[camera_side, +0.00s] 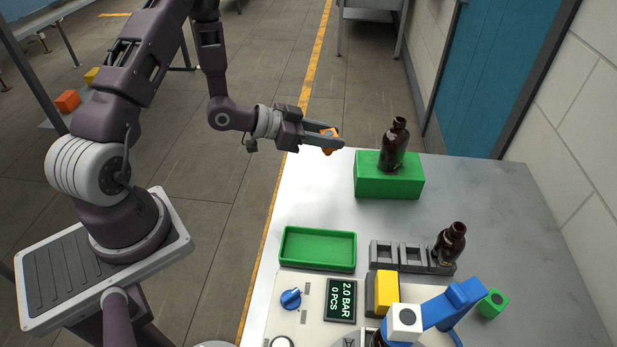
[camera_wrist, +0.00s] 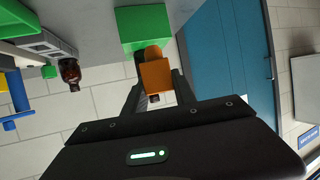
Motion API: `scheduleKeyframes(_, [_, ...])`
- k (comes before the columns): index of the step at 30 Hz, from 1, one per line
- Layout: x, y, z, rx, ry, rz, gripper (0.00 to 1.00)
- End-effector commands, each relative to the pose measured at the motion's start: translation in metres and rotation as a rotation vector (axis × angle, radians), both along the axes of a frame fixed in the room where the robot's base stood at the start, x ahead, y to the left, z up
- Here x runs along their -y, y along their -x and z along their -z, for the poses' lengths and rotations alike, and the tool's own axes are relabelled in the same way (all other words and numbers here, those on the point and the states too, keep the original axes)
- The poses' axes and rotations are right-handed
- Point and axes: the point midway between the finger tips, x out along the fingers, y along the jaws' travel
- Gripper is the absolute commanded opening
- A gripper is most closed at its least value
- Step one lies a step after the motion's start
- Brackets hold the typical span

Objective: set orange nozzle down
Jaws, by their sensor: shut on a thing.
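My gripper (camera_side: 334,143) is shut on the orange nozzle (camera_side: 328,147), held in the air at the table's far left edge, left of the green block. In the wrist view the nozzle (camera_wrist: 156,75) sits between the two fingers (camera_wrist: 158,92). An amber bottle (camera_side: 392,150) stands on the green block (camera_side: 388,188), apart from the nozzle. In the wrist view the nozzle partly hides a dark brown shape and the green block (camera_wrist: 140,22) behind it. A second amber bottle (camera_side: 450,245) stands at the right slot of the grey rack (camera_side: 384,252).
An empty green tray (camera_side: 318,232) lies at the table's left side. A panel with a blue knob (camera_side: 291,298), a display (camera_side: 341,300), a yellow block (camera_side: 386,292) and a blue fixture (camera_side: 440,308) fills the front. The tabletop (camera_side: 320,205) between tray and green block is clear.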

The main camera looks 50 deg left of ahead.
Motion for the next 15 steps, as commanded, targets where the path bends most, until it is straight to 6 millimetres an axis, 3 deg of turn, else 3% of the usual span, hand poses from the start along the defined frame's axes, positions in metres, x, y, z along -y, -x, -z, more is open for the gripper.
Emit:
scheduleKeyframes(1, [-0.019,0.007,0.000,0.003,0.000,-0.020,0.00])
scheduleKeyframes(5, [-0.043,0.020,0.001,0.009,-0.001,-0.036,0.00])
scheduleKeyframes(15, [-0.047,0.023,0.067,0.007,0.000,-0.038,0.00])
